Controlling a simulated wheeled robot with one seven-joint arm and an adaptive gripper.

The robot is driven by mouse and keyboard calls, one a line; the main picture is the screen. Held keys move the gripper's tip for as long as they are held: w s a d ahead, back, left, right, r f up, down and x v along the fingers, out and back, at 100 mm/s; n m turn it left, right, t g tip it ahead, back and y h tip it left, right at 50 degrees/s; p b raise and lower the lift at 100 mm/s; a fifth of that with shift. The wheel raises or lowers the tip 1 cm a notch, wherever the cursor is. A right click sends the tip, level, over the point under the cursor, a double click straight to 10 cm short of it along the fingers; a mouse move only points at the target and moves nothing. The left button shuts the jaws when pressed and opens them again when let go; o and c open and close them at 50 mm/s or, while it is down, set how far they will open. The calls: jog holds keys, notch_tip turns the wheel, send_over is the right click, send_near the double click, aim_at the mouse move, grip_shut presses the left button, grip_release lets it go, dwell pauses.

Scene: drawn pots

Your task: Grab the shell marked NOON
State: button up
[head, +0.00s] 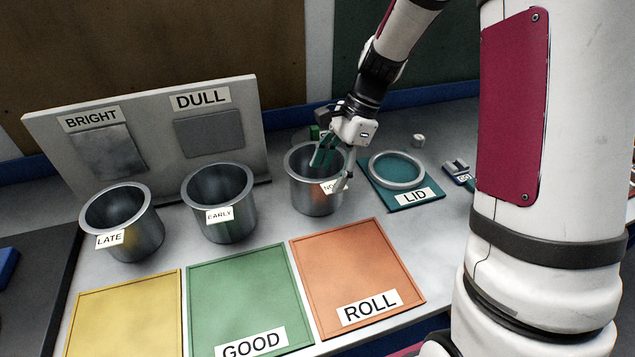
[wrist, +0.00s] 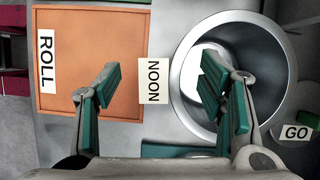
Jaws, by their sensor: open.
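The shell marked NOON is a grey metal pot (head: 318,197), the rightmost of three in the head view. It stands upright with its white label on the front. In the wrist view its round rim and inside (wrist: 265,55) show at the right, with the NOON label (wrist: 154,82) left of the rim. My gripper (head: 331,174) is open at this pot. In the wrist view (wrist: 160,90) one finger is over the pot's opening and the other is outside, over the orange tray's side. The near rim and label lie between them. Contact cannot be told.
Pots marked EARLY (head: 232,225) and LATE (head: 135,238) stand to the left, before a BRIGHT and DULL board (head: 160,160). Yellow (head: 125,310), green (head: 240,285) and orange ROLL (head: 350,265) trays lie bare in front. A ring (head: 376,170) lies on the teal LID mat (head: 405,203).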

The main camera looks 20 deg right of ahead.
jog(key=shift+x, duration=1.35)
jog(key=shift+s, duration=0.1)
grip_shut()
jog(key=shift+r, duration=0.1)
jog(key=shift+r, duration=0.25)
notch_tip(320, 180, up, 3)
jog(key=shift+b, duration=0.3)
jog(key=s+a+r, duration=0.1)
jog(key=s+a, duration=0.3)
jog(key=s, duration=1.1)
jog(key=shift+s+r, duration=0.15)
jog(key=shift+r, duration=0.05)
